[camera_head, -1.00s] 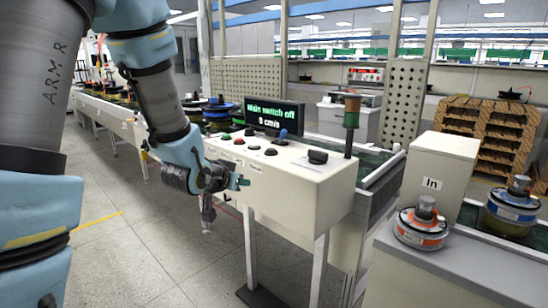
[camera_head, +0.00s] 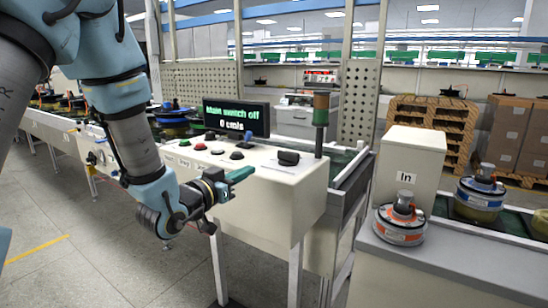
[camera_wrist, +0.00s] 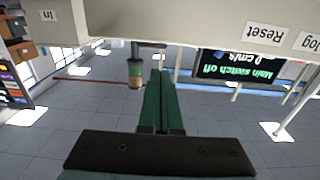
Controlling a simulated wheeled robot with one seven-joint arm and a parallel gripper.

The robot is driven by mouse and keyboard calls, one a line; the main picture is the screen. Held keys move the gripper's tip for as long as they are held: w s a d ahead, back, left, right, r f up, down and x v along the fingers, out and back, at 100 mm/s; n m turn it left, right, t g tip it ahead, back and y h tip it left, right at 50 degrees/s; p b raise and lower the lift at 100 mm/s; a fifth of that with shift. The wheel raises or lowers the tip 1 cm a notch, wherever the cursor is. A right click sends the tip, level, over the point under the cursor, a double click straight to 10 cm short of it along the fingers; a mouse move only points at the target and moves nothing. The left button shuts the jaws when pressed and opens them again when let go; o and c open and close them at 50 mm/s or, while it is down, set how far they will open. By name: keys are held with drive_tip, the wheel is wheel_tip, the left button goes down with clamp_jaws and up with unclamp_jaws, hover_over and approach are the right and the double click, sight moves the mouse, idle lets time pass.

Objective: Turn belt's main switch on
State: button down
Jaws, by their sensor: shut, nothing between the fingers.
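The control box (camera_head: 270,205) is white, with a row of knobs and buttons on top. A chunky black switch (camera_head: 288,158) sits at the right end of its top; I take it for the main switch, but cannot read its label. The display (camera_head: 236,118) reads "Main switch off" and "0 cm/s"; it also shows upside down in the wrist view (camera_wrist: 238,66). My gripper (camera_head: 246,172) is shut and empty, its green fingers just left of the black switch and apart from it. The closed fingers fill the middle of the wrist view (camera_wrist: 162,90). The black switch is not visible there.
A signal post (camera_head: 320,124) stands behind the switch. A blue-topped joystick (camera_head: 248,138), a red button (camera_head: 200,147) and other knobs lie left of the switch. The "In" box (camera_head: 405,178) and motors (camera_head: 400,222) stand on the right. Open floor lies in front.

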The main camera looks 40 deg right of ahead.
sight(281, 154)
drive_tip(key=p+x, duration=0.4)
drive_tip(key=x, duration=0.9)
drive_tip(key=shift+d, duration=0.35)
drive_tip(key=shift+w+f, duration=0.1)
drive_tip(key=shift+w+g, duration=0.15)
drive_tip(key=shift+g, duration=0.15)
drive_tip(key=shift+m+b, duration=0.3)
drive_tip(key=shift+g, duration=0.3)
